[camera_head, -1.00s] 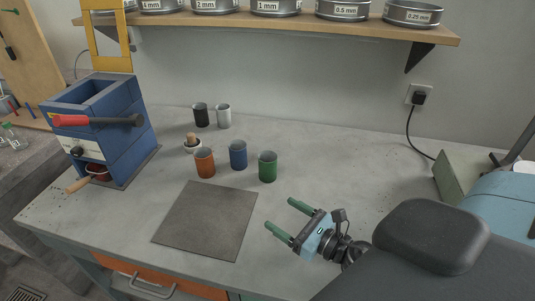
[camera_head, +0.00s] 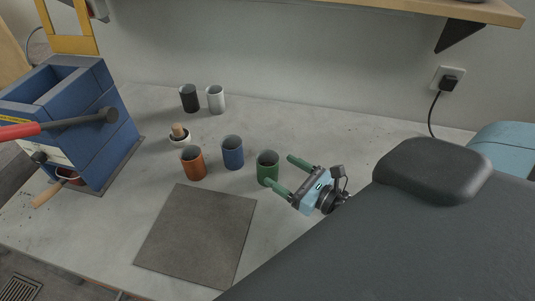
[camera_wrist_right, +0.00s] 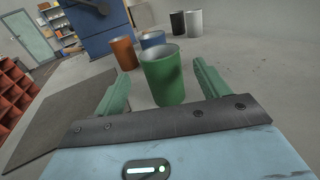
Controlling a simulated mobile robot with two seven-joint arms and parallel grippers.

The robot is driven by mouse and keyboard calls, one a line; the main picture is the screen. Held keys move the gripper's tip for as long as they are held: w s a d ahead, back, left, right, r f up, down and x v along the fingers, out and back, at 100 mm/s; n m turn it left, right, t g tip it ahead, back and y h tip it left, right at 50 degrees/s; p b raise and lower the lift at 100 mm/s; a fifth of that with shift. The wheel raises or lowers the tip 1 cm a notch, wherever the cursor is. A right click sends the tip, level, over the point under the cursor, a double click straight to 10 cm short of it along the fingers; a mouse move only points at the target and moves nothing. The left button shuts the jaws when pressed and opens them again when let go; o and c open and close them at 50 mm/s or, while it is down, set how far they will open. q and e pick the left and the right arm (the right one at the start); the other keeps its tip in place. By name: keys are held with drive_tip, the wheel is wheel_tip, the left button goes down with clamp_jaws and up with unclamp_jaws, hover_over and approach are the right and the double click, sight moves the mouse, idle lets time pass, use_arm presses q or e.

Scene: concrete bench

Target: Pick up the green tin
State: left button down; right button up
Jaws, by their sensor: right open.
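The green tin (camera_head: 267,167) stands upright on the concrete bench, at the right end of a row with a blue tin (camera_head: 232,153) and an orange tin (camera_head: 193,163). My right gripper (camera_head: 285,174) is open, its two green fingers pointing left toward the green tin from close on its right. In the right wrist view the green tin (camera_wrist_right: 163,75) stands ahead, between the lines of the two fingers (camera_wrist_right: 160,88). Whether a finger touches it I cannot tell. My left gripper is not in view.
A black tin (camera_head: 189,98), a white tin (camera_head: 216,99) and a small mortar with pestle (camera_head: 179,136) stand behind the row. A dark mat (camera_head: 197,235) lies in front. A blue machine (camera_head: 88,125) stands at left. Bare bench lies behind the gripper.

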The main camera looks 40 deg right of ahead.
sight(260, 159)
drive_tip(key=shift+w+a, duration=0.1)
drive_tip(key=shift+w, duration=0.05)
drive_tip(key=shift+w+a+r, duration=0.1)
drive_tip(key=shift+w+r, duration=0.05)
drive_tip(key=shift+w, duration=0.15)
drive_tip(key=shift+w+a+p, duration=0.1)
drive_tip(key=shift+w+p, duration=0.3)
drive_tip(key=shift+w, duration=0.05)
drive_tip(key=shift+w+a+f, duration=0.1)
drive_tip(key=shift+w+f, duration=0.1)
drive_tip(key=shift+w, duration=0.3)
drive_tip(key=x, duration=0.2)
drive_tip(key=p+x, duration=0.1)
drive_tip(key=x, duration=0.1)
drive_tip(key=shift+w+f, duration=0.25)
drive_tip(key=shift+w, duration=0.05)
drive_tip(key=shift+w+f, duration=0.1)
drive_tip(key=shift+w, duration=0.05)
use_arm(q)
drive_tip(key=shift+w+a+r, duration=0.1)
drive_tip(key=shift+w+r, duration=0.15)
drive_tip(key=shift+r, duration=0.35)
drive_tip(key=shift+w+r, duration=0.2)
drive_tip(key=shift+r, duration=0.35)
use_arm(e)
drive_tip(key=shift+c, duration=0.4)
